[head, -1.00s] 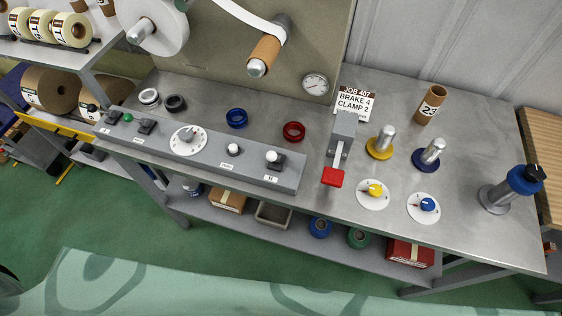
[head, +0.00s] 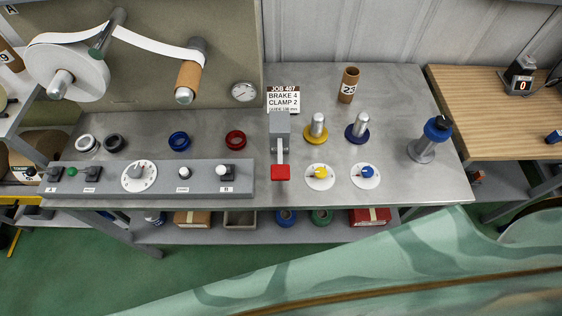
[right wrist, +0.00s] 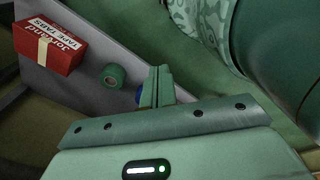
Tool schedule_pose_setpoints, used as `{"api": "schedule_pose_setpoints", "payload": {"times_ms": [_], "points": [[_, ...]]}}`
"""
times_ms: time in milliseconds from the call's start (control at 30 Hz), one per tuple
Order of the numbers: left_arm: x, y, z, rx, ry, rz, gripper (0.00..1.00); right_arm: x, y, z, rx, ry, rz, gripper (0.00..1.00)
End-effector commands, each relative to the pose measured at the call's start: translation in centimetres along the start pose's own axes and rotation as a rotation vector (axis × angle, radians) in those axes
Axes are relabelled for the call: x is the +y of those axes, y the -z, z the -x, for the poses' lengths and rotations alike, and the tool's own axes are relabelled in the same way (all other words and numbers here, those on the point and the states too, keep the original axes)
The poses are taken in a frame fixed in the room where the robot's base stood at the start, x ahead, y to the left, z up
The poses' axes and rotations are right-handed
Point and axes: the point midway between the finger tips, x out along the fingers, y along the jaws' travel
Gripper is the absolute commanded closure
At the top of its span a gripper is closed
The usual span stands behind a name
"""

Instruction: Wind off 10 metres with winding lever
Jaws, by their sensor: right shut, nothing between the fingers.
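A white roll (head: 68,75) hangs on the back panel at the left of the head view. Its white strip runs over a green-ended bar (head: 107,35) to a brown core (head: 188,76). A grey lever block with a red handle (head: 281,172) stands at the bench's front middle. I cannot tell whether it is the winding lever. A small counter (head: 522,85) on the wooden table at the right reads 0. My right gripper (right wrist: 160,72) is shut and empty in the right wrist view, above the lower shelf. My left gripper is not in view.
A grey control panel (head: 215,172) with knobs and a dial lines the bench front. A job card (head: 283,100) reads brake 4, clamp 2. Yellow and blue dials, posts and a blue-topped post (head: 424,140) stand at the right. A red box (right wrist: 50,45) and a green tape roll (right wrist: 115,76) lie on the shelf.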

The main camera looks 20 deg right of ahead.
Motion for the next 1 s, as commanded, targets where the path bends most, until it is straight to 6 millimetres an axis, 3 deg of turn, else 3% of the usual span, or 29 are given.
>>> {"api": "schedule_pose_setpoints", "payload": {"times_ms": [33, 200, 500, 700, 800, 1000], "points": [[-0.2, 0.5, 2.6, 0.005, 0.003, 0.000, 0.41, 1.1, 3.2, 3.6, 0.014, -0.020, 0.061, 1.00], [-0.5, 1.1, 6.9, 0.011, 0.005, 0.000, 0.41, 3.0, 11.3, 11.6, 0.009, -0.094, 0.272, 1.00], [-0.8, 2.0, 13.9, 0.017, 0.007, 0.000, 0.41, 5.6, 22.3, 27.1, -0.050, -0.311, 0.640, 1.00], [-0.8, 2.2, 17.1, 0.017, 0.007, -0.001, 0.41, 8.2, 26.5, 34.9, -0.172, -0.525, 0.877, 1.00], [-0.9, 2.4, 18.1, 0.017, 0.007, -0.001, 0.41, 9.1, 27.7, 37.4, -0.218, -0.607, 0.946, 1.00], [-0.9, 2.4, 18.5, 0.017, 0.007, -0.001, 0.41, 9.8, 28.5, 39.2, -0.259, -0.676, 0.998, 1.00]]}}
